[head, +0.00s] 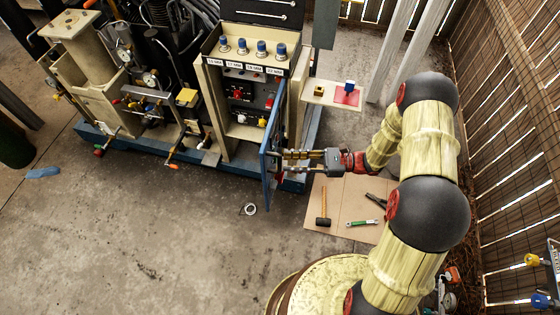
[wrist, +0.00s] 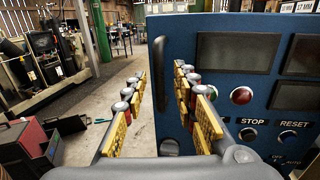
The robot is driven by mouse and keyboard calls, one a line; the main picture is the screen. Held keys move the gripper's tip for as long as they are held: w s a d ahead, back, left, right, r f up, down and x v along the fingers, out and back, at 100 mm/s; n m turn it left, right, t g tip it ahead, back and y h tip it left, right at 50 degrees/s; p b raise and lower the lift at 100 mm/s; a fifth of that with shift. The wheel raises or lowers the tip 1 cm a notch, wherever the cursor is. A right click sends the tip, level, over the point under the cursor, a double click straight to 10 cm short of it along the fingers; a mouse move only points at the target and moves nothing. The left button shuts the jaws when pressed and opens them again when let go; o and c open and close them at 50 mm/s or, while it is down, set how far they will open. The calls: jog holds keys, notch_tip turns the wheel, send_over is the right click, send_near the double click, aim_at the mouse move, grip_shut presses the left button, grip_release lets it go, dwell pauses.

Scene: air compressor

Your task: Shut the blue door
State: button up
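The blue door (head: 271,140) stands open at the right side of the beige control cabinet (head: 213,90), seen nearly edge-on in the head view. Its outer face (wrist: 215,110) fills the right of the wrist view, with dark screens, buttons and STOP and RESET labels. A dark upright handle (wrist: 158,72) is near the door's left edge. My gripper (head: 284,162) is at the door's outer side, fingers pointing at it. In the wrist view my gripper (wrist: 161,80) is open, its yellow fingers apart, with the handle showing between their tips. Contact with the door cannot be told.
A small shelf (head: 318,95) with a red pad sticks out right of the cabinet. A hammer (head: 323,205) and other tools lie on cardboard below my arm. A slatted fence (head: 515,130) is at the right. The floor left of the door is mostly clear.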

aim_at(280, 162)
jog(key=shift+w+a, duration=0.2)
jog(key=shift+a, duration=1.9)
grip_shut()
